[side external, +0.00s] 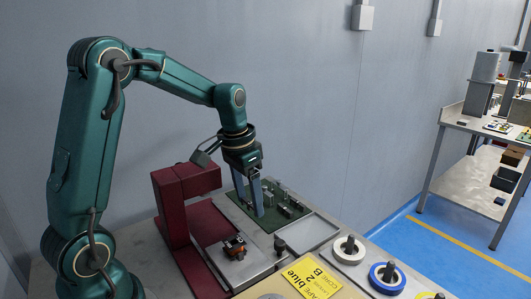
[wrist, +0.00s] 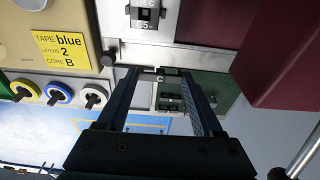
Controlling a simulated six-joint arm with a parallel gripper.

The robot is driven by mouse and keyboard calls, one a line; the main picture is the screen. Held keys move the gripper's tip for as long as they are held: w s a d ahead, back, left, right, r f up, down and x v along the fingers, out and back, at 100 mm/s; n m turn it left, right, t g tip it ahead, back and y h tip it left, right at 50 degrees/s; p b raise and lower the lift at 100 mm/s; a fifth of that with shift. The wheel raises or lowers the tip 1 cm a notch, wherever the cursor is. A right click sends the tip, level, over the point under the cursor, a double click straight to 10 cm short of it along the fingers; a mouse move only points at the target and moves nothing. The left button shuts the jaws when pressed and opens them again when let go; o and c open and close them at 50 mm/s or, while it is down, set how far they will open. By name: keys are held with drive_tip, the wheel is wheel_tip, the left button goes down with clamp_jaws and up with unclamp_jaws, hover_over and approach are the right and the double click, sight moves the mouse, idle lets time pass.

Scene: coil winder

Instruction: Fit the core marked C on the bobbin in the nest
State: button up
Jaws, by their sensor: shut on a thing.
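My gripper (side external: 252,206) points down over the green board (side external: 273,224) in the side view. In the wrist view its fingers (wrist: 160,74) stand apart, with a small dark grey piece (wrist: 160,76) between the tips, seemingly a core; no letter on it can be read. Several dark grey cores (side external: 284,210) stand on the board, their marks too small to read. The nest with the dark bobbin (side external: 235,246) is in front of the board, left of my gripper; it also shows at the top of the wrist view (wrist: 147,14).
A maroon machine frame (side external: 186,182) rises left of the board, behind the nest. A dark knob (side external: 279,246) stands right of the nest. A yellow card (side external: 312,280) reads tape blue, layers 2, core B. White (side external: 340,256) and blue (side external: 375,280) tape rolls sit on posts. A pale tray (side external: 316,232) looks empty.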

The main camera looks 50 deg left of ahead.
drive_tip(key=s+d, duration=0.1)
drive_tip(key=s, duration=0.3)
drive_tip(key=s+d+r, duration=0.1)
drive_tip(key=shift+s+d, duration=0.3)
drive_tip(key=shift+s, duration=0.1)
drive_tip(key=shift+s+r, duration=0.1)
drive_tip(key=shift+r, duration=0.1)
drive_tip(key=shift+f, duration=2.3)
drive_tip(key=shift+f, duration=0.3)
drive_tip(key=shift+f, duration=0.55)
drive_tip(key=o, duration=1.4)
drive_tip(key=shift+c, duration=0.2)
drive_tip(key=shift+s+r, duration=0.2)
drive_tip(key=shift+r, duration=1.1)
drive_tip(key=shift+s+r, duration=0.15)
drive_tip(key=shift+r, duration=1.1)
